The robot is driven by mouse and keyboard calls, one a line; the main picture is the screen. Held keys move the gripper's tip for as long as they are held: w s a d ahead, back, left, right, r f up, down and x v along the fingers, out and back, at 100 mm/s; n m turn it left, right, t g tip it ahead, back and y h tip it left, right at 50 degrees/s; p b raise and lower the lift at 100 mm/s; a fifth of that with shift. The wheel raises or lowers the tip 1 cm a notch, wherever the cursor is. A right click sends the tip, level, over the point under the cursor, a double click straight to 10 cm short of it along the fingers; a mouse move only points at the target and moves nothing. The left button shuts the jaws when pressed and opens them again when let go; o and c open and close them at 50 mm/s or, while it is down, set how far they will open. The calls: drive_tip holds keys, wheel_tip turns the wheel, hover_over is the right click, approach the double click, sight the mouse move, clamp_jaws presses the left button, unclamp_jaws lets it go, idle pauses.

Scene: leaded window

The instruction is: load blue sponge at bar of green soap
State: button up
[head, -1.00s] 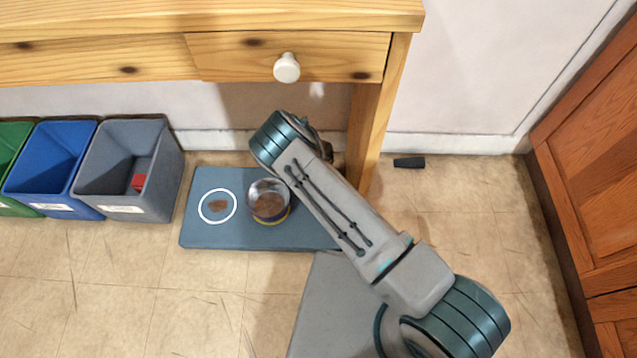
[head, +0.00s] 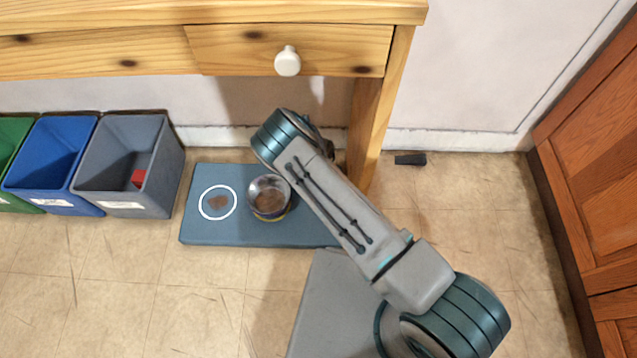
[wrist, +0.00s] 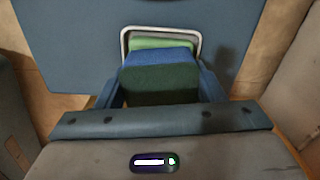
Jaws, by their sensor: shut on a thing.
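In the wrist view the blue sponge (wrist: 158,58), with a dark green face toward the camera, sits between the two fingers of my gripper (wrist: 160,88), which is shut on it. The bar of green soap (wrist: 160,43) shows just beyond the sponge, inside a white rim (wrist: 125,38) on the blue-grey mat (wrist: 70,45). The sponge overlaps the soap in this view; I cannot tell whether they touch. In the head view my arm hides the gripper, sponge and soap.
The mat (head: 215,238) also bears a metal can (head: 268,200) with brown contents and a white ring (head: 217,218) around a brown patch. Grey (head: 120,185) and blue (head: 50,175) bins stand left. A table leg (head: 372,140) is close behind my arm. A small dark object (head: 410,160) lies right.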

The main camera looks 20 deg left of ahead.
drive_tip(key=shift+f+b, duration=0.5)
drive_tip(key=shift+b, duration=0.05)
idle(1.6)
drive_tip(key=shift+r, duration=0.15)
